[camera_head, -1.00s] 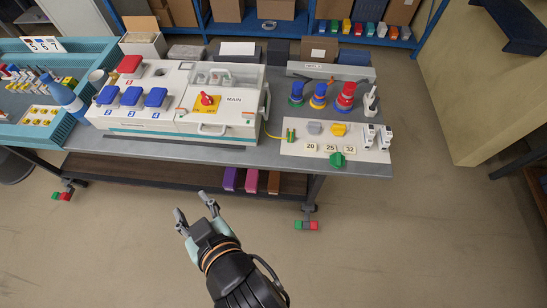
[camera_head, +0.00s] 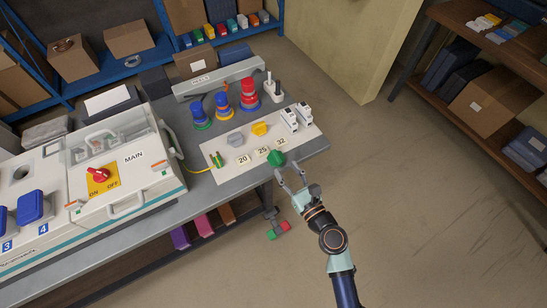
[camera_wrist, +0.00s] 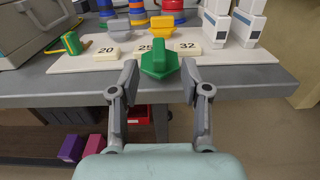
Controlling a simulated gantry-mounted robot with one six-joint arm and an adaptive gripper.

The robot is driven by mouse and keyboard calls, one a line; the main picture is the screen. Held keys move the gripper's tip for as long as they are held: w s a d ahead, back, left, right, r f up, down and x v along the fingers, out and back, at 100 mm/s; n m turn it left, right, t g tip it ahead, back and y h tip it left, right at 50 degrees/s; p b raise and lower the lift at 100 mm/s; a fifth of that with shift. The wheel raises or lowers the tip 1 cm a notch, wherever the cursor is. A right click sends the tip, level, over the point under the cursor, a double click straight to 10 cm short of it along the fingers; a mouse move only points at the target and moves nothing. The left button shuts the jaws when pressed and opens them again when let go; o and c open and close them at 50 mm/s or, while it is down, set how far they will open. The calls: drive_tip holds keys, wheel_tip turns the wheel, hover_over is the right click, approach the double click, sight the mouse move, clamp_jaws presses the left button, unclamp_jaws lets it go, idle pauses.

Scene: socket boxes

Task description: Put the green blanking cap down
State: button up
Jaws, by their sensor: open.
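The green blanking cap (camera_head: 276,158) sits at the front edge of the white board (camera_head: 215,148), near the "32" label. In the wrist view the cap (camera_wrist: 160,62) shows its raised grip bar and faceted base, centred ahead of my gripper. My gripper (camera_head: 288,170) is open and empty at the front edge of the bench. In the wrist view its two fingertips (camera_wrist: 160,75) stand apart, left and right of the cap, with gaps showing. I cannot tell how far the tips reach along the cap.
A grey cap (camera_head: 235,139) and a yellow cap (camera_head: 259,129) lie behind the number labels. White breaker modules (camera_head: 297,116) stand at right. The MAIN box (camera_head: 110,170) is at left.

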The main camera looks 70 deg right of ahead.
sight(275, 152)
drive_tip(key=x, duration=0.8)
drive_tip(key=shift+b, duration=0.3)
drive_tip(key=shift+a, duration=0.15)
drive_tip(key=shift+c, duration=0.2)
clamp_jaws()
